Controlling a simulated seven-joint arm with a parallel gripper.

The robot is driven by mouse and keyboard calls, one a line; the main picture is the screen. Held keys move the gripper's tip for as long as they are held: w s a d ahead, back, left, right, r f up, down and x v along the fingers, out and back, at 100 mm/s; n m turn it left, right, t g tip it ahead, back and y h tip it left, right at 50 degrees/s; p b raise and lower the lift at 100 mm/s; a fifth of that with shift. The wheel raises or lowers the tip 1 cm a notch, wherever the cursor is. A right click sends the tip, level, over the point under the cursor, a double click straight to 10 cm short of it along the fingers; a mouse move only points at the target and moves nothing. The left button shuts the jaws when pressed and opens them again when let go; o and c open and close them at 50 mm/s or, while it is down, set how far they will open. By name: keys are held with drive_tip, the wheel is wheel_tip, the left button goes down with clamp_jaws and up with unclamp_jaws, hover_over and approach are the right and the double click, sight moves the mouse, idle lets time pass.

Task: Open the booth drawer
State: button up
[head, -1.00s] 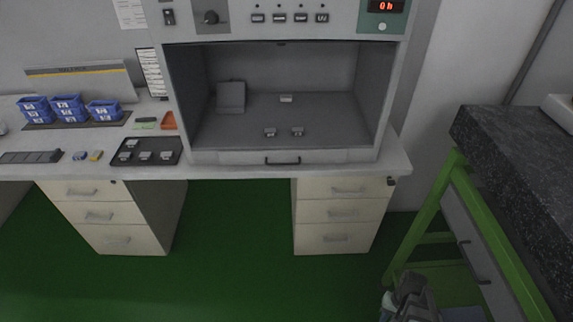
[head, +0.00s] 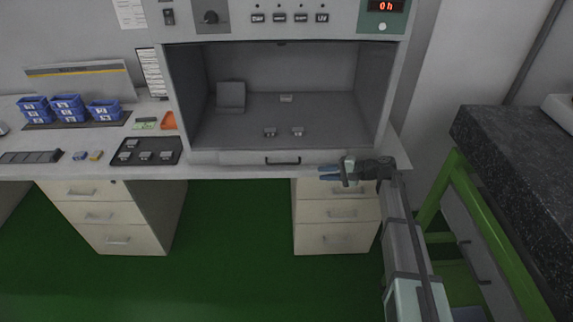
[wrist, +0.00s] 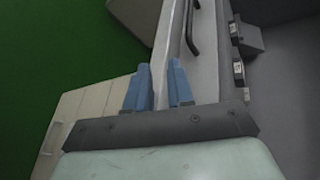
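The booth drawer (head: 235,158) is a light grey front along the bottom of the booth and looks closed. Its dark bar handle (head: 282,162) sits at the middle. My gripper (head: 321,172) is at the desk's front edge, right of the handle and apart from it, with blue fingers pointing left. In the wrist view, the two blue fingers (wrist: 159,66) are apart with nothing between them. There the handle (wrist: 192,34) lies ahead and to the right of the fingertips.
Small grey parts (head: 284,132) stand on the booth floor. A black tray (head: 148,160) and blue bins (head: 67,106) are on the desk at left. White drawer cabinets (head: 318,215) stand below. A dark-topped, green-framed table (head: 450,185) is at right. The green floor is open between the cabinets.

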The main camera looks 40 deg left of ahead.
sight(290, 164)
drive_tip(key=s+a, duration=0.2)
drive_tip(key=a, duration=0.2)
drive_tip(key=s+a+m+y, duration=0.1)
drive_tip(key=s+a, duration=0.1)
drive_tip(key=a, duration=0.2)
drive_tip(key=s+a+m+g, duration=0.1)
drive_tip(key=s+a, duration=0.1)
drive_tip(key=a, duration=0.3)
drive_tip(key=shift+s+r+y, duration=0.15)
drive_tip(key=shift+s+y, duration=0.2)
drive_tip(key=shift+y, duration=0.05)
clamp_jaws()
idle(0.4)
